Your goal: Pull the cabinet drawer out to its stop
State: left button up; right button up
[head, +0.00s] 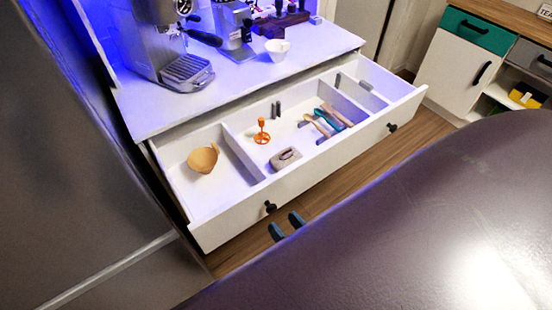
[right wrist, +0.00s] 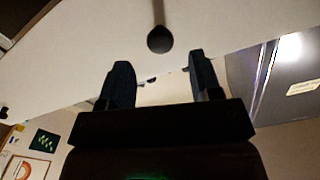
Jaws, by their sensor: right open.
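The white cabinet drawer (head: 320,170) stands pulled out below the counter in the head view, its inside and contents showing. Its front has two black knobs, a near one (head: 270,207) and a far one (head: 392,127). My right gripper (head: 287,225) shows only its two dark blue fingertips, just in front of the drawer front beside the near knob. In the right wrist view a black knob (right wrist: 160,39) is ahead of the open fingers (right wrist: 158,82), roughly centred beyond their tips and not between them. The gripper is empty. My left gripper is not in view.
The drawer holds an orange bowl (head: 203,159), an orange stand-like tool (head: 262,132), a grey-brown block (head: 285,158) and several utensils (head: 325,120). An espresso machine (head: 165,45) and white cup (head: 277,49) stand on the counter. Wooden floor (head: 340,170) lies before the drawer.

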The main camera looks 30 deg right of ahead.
jog(key=shift+s+d, duration=0.1)
jog(key=shift+s, duration=2.6)
